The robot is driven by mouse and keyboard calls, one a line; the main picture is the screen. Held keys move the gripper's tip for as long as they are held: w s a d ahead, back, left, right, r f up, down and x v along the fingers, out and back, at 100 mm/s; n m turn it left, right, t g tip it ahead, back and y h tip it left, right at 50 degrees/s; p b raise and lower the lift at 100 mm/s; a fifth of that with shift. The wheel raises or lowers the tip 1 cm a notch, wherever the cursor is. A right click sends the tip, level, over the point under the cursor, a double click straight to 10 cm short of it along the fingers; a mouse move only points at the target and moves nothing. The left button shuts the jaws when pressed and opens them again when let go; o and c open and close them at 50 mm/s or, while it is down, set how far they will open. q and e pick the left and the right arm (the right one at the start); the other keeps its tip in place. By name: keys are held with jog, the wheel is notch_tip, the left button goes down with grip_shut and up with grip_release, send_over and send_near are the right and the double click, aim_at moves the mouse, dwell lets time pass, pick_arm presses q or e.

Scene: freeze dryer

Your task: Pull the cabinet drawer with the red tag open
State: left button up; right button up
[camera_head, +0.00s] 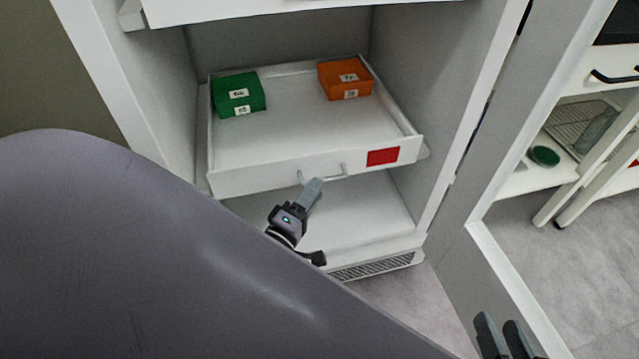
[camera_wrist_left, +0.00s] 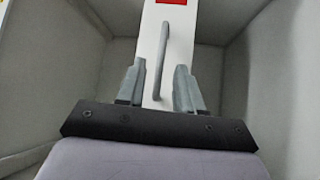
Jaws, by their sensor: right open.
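The white drawer (camera_head: 290,170) with the red tag (camera_head: 383,156) sits in the open white cabinet, and its inside shows from above. Its thin bar handle (camera_head: 336,177) is at the middle of the front. My left gripper (camera_head: 312,190) is at the handle, partly covering it. In the left wrist view, the handle (camera_wrist_left: 161,52) lies between the two open fingers of my left gripper (camera_wrist_left: 160,85), with a gap on each side. The red tag (camera_wrist_left: 172,2) is at that view's top edge. My right gripper (camera_head: 505,338) is open at the bottom right, away from the drawer.
A green box (camera_head: 238,94) and an orange box (camera_head: 345,78) lie in the drawer. The open cabinet door (camera_head: 470,240) stands on the right. Beyond it, a shelf unit holds a green round object (camera_head: 545,156). My arm hides the lower left.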

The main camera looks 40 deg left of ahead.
pick_arm(q)
jog(key=w, duration=0.3)
jog(key=shift+w+a+r, duration=0.1)
jog(key=shift+w+r, duration=0.05)
jog(key=shift+r, duration=0.05)
pick_arm(e)
jog(key=shift+w+a, duration=0.1)
jog(key=shift+a, duration=0.25)
pick_arm(q)
grip_shut()
pick_arm(e)
jog(key=shift+d, duration=0.1)
